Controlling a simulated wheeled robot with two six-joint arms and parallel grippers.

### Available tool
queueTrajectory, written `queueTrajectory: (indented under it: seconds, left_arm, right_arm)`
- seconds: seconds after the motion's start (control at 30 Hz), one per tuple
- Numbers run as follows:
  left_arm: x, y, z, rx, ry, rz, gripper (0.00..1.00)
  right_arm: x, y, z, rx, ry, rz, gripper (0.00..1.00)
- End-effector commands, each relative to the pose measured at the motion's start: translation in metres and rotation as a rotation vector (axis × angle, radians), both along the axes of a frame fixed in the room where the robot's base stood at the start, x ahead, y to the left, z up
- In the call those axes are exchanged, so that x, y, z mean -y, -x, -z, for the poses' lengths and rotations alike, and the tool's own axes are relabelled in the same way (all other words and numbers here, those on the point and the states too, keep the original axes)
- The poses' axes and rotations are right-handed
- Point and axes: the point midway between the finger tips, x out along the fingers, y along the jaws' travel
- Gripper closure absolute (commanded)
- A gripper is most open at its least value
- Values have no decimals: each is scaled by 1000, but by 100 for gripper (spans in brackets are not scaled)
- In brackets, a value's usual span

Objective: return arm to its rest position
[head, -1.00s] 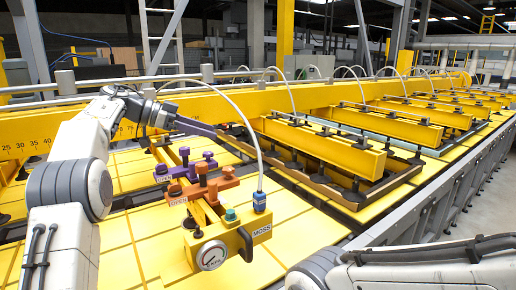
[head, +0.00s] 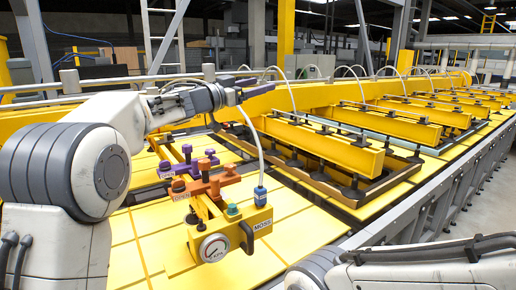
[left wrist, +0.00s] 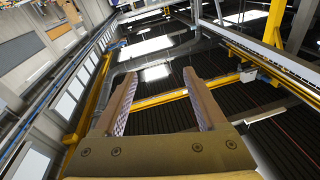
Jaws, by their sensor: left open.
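My left gripper (head: 256,88) is raised above the yellow panels in the head view. It points to the right, away from the arm's base. In the left wrist view its two fingers (left wrist: 163,105) stand apart with nothing between them, so it is open and empty. The left arm is bent, with its large grey joint at the left edge. My right arm shows only as white links at the bottom right. Its gripper is outside the view.
Below the left gripper is a yellow control block with a pressure gauge (head: 213,248), a purple valve handle (head: 186,164) and an orange valve handle (head: 205,186). A white hose rises from the block's blue fitting (head: 260,194). Yellow suction beams (head: 325,145) extend right.

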Motion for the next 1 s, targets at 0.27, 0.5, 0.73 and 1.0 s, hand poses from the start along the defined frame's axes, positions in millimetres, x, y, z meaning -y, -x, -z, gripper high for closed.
queueTrajectory:
  seconds: [0.27, 0.5, 0.73, 1.0]
  left_arm:
    - [20, 70, 111, -370, -105, -421, 26]
    - [8, 198, 244, -767, -421, -487, 26]
    - [-12, 332, 327, -1070, -714, -388, 26]
    - [-38, 450, 369, -1299, -948, -223, 26]
  right_arm:
    - [0, 0, 0, 0, 0, 0, 26]
    - [0, 0, 0, 0, 0, 0, 26]
    - [0, 0, 0, 0, 0, 0, 26]
    - [0, 0, 0, 0, 0, 0, 26]
